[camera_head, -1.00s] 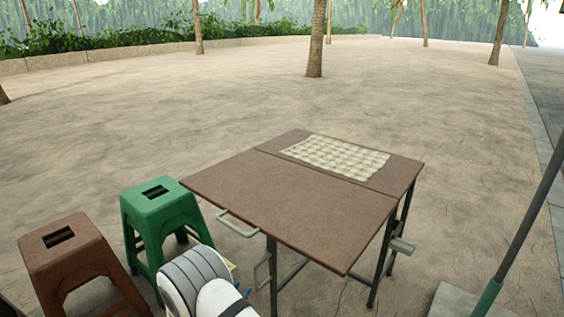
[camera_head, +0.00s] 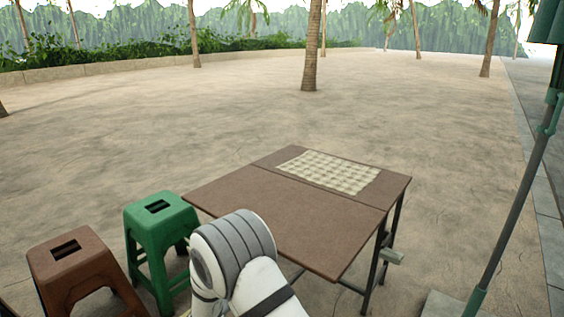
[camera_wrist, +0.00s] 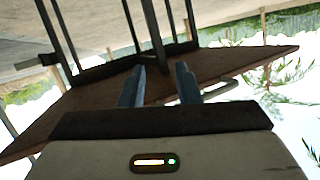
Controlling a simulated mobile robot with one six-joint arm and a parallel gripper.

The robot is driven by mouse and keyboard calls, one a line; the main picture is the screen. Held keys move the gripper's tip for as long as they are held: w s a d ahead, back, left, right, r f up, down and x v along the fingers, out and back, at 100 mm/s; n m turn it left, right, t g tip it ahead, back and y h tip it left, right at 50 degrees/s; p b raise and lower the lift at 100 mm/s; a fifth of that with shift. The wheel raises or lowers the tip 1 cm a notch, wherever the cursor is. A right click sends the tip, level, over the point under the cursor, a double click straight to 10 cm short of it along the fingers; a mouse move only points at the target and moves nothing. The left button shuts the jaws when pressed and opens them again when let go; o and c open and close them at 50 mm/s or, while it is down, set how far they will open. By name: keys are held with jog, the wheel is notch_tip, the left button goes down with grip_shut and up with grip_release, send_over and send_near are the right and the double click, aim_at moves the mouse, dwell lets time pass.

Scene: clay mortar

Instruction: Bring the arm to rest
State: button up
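My gripper (camera_wrist: 160,76) shows in the wrist view with its two blue-grey fingers apart and nothing between them. That view looks upside down, with the brown folding table (camera_wrist: 215,66) and its dark legs beyond the fingers. In the head view my white and grey arm rises at the bottom centre and covers part of the near left side of the table (camera_head: 300,222). The gripper itself does not show in the head view. The table top is bare except for a pale checkered patch (camera_head: 328,171) at its far side.
A green stool (camera_head: 160,225) and a brown stool (camera_head: 75,260) stand left of the table. A dark pole (camera_head: 520,200) with a pale base (camera_head: 448,305) stands at the right. Open sandy ground with palm trunks (camera_head: 311,50) lies beyond.

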jog(key=s+d+r+n+g+y+p, duration=0.1)
jog(key=d+r+g+y+p, duration=0.2)
jog(key=r, duration=0.6)
jog(key=s+d+r+n+y+p, duration=0.1)
jog(key=s+d+r+p, duration=0.2)
jog(key=r, duration=0.6)
jog(key=d+r+n+g+y+p, duration=0.15)
jog(key=d+r+p, duration=0.3)
jog(key=r, duration=0.45)
jog(key=s+d+r+g+p, duration=0.2)
jog(key=s+d+r, duration=0.3)
jog(key=s, duration=0.4)
jog(key=s+d+r+n+g+h+p, duration=0.1)
jog(key=s+d+r+p, duration=0.4)
jog(key=s, duration=0.5)
jog(key=s+d+r+g+p, duration=0.3)
jog(key=s+d+r+g, duration=0.1)
jog(key=s+d, duration=0.3)
jog(key=shift+s+d+r+h, duration=0.35)
jog(key=shift+s+r, duration=0.1)
jog(key=shift+s, duration=0.7)
jog(key=shift+n, duration=0.25)
